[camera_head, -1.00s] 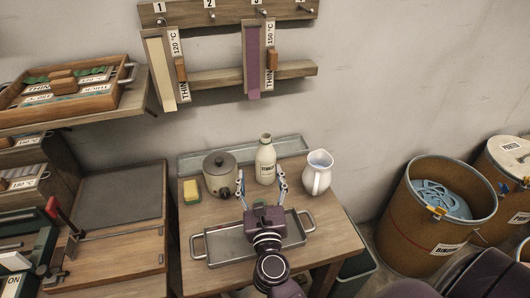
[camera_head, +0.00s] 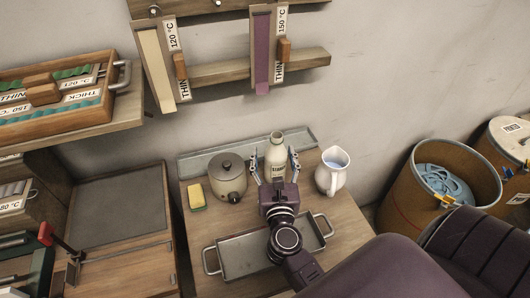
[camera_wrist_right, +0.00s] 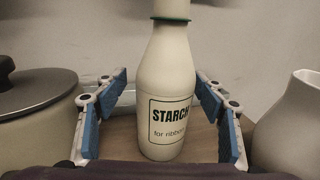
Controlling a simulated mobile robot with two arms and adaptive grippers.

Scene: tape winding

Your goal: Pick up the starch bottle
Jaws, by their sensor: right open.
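The starch bottle (camera_head: 276,150) is cream white, with a label reading "STARCH for ribbon". It stands upright at the back of the small wooden table. My right gripper (camera_head: 275,165) is open, with one finger on each side of the bottle. In the right wrist view the bottle (camera_wrist_right: 168,90) stands between the blue finger pads, with a visible gap on both sides. The bottle's lower part is partly hidden by the gripper in the head view. My left gripper is not in view.
A lidded pot (camera_head: 229,178) stands close to the left of the gripper, and a white jug (camera_head: 332,172) close to the right. A yellow sponge (camera_head: 196,197) lies farther left. A metal tray (camera_head: 238,262) is in front, under my right arm. A low metal ledge (camera_head: 198,164) runs behind.

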